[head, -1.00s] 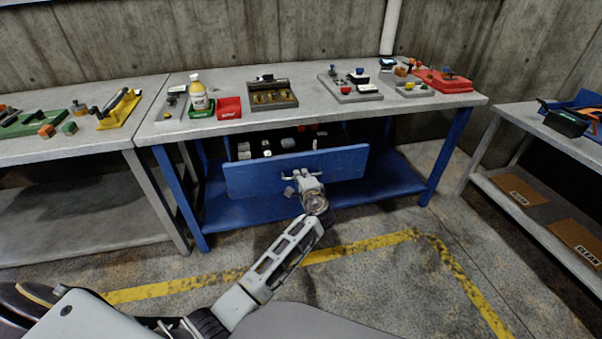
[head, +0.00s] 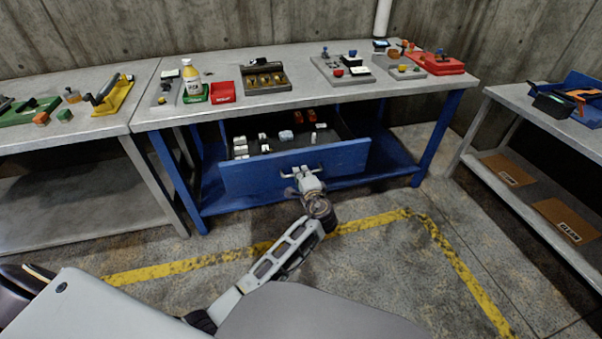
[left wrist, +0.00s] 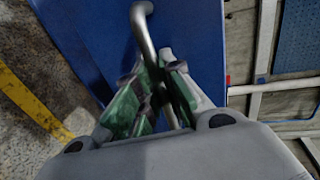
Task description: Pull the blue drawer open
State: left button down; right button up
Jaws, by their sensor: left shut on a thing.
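The blue drawer (head: 249,178) under the middle workbench stands partly open, with several small white, grey and orange items inside. Its front also shows in the left wrist view (left wrist: 100,25). A metal bar handle (left wrist: 143,24) is fixed to the drawer front. My left gripper (head: 302,178) is at the middle of the drawer front, shut on the handle. In the left wrist view its green-padded fingers (left wrist: 160,95) sit on either side of the bar. My right gripper is not in view.
The workbench top (head: 220,123) carries a yellow bottle (head: 193,88), a red tray (head: 223,92) and several fixtures. Other benches stand left and right. A blue lower shelf (head: 395,170) lies beneath the drawer. The floor in front, with yellow lines (head: 450,255), is clear.

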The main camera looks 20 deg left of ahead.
pick_arm(q)
jog(key=c, duration=1.5)
grip_release()
jog(key=shift+c, duration=0.2)
